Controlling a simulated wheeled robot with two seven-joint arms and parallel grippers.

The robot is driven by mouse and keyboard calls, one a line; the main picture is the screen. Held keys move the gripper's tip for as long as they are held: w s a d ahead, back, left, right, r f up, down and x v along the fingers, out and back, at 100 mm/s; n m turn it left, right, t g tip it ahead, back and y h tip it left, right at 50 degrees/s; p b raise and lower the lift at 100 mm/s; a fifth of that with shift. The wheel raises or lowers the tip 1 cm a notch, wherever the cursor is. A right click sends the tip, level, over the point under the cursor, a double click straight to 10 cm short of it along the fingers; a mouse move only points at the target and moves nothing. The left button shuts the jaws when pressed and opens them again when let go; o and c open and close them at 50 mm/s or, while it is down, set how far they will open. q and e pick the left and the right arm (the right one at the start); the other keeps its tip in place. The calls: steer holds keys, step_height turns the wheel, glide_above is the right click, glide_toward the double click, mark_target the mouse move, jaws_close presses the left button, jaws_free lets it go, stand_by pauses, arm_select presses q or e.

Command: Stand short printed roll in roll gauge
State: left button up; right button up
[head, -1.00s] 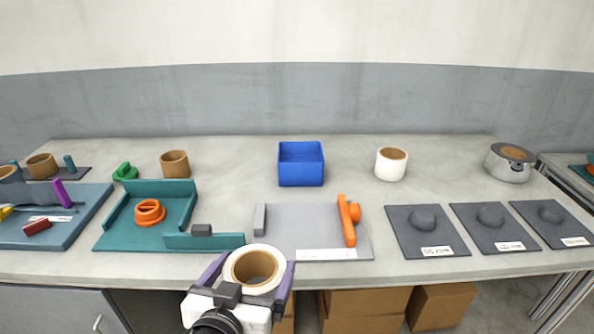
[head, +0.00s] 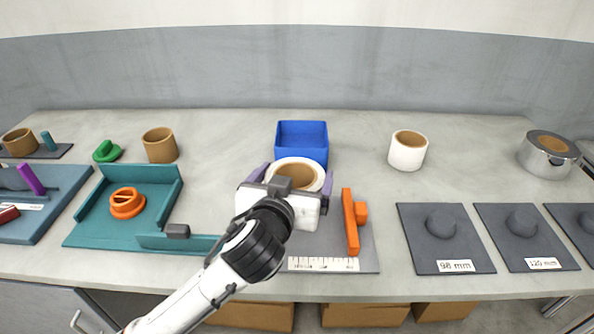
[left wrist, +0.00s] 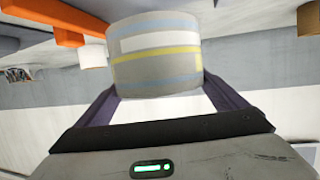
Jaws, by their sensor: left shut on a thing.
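My left gripper (head: 293,178) is shut on a white printed roll (head: 315,170) with a brown core, its hollow facing up. In the left wrist view the roll (left wrist: 155,70) shows blue and yellow stripes and a white band, between the two purple fingers. The roll gauge is a grey plate (head: 335,245) with an orange bar (head: 350,222) on its right and a ruler strip (head: 322,264) along the front. The roll is over the back part of the plate, left of the bar. My arm hides the plate's left part. I cannot tell whether the roll touches the plate.
A blue bin (head: 302,133) stands just behind the roll. A white roll (head: 408,158) stands at the back right. A teal tray (head: 88,228) with an orange plug (head: 126,204) lies left. Dark labelled plates (head: 445,248) lie right. A brown core (head: 160,146) stands back left.

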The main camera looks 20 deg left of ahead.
mark_target(299, 185)
arm_select(q)
step_height(299, 185, down, 4)
steer(key=b, duration=0.3)
steer(key=shift+r, duration=0.15)
steer(key=shift+f+b, duration=0.45)
steer(key=shift+b, duration=0.05)
stand_by(0.3)
steer(key=shift+p, duration=0.4)
steer(key=shift+f+b, duration=0.4)
steer(key=shift+f, duration=0.15)
stand_by(0.6)
